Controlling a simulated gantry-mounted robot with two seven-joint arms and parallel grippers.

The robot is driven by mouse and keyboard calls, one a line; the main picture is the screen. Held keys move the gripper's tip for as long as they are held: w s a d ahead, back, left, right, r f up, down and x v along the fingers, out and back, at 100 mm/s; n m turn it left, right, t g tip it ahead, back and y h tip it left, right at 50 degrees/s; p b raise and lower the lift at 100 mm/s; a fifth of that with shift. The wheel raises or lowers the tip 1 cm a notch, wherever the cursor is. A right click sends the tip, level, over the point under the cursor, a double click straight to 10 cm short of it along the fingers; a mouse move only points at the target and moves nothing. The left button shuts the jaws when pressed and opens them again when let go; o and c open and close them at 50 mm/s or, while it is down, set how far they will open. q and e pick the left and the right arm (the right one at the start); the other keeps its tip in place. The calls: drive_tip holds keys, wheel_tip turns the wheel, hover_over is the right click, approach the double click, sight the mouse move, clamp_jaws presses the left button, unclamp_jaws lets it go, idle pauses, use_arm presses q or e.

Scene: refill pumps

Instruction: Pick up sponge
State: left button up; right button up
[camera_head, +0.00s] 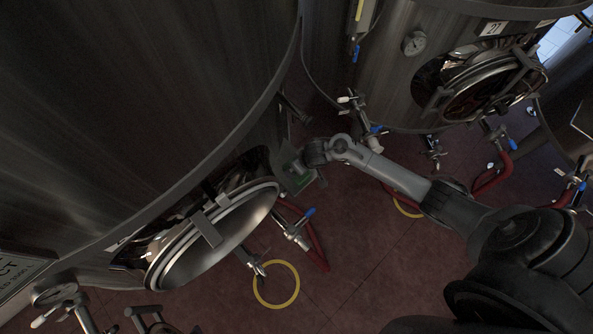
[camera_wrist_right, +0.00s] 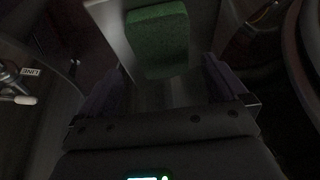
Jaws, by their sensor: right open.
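A green sponge (camera_wrist_right: 157,38) shows in the right wrist view, at the top centre, just beyond the fingertips. My right gripper (camera_wrist_right: 160,78) is open, with one dark finger on each side of the view and nothing between them. The sponge lies ahead of the gap between the fingers, and I cannot see contact. In the head view my right arm reaches in from the right, and its gripper (camera_head: 297,178) is beside the large tank at the left. The gripper is small and dark there, with a greenish patch at it. My left gripper is not in view.
A large steel tank (camera_head: 140,90) with an open round hatch door (camera_head: 215,235) fills the left. Another tank (camera_head: 385,75) stands at the back right. Valves (camera_head: 290,232), red hoses (camera_head: 318,250) and a yellow ring (camera_head: 276,303) are near the red floor (camera_head: 345,270).

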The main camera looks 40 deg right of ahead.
drive_tip(key=x, duration=0.3)
drive_tip(key=shift+w+a+f+b, duration=0.1)
drive_tip(key=shift+w+a+b, duration=0.2)
drive_tip(key=shift+b, duration=0.05)
drive_tip(key=shift+w+f, duration=0.2)
drive_tip(key=shift+f, duration=0.3)
drive_tip(key=c, duration=1)
drive_tip(key=shift+r, duration=0.2)
drive_tip(key=shift+c, duration=0.3)
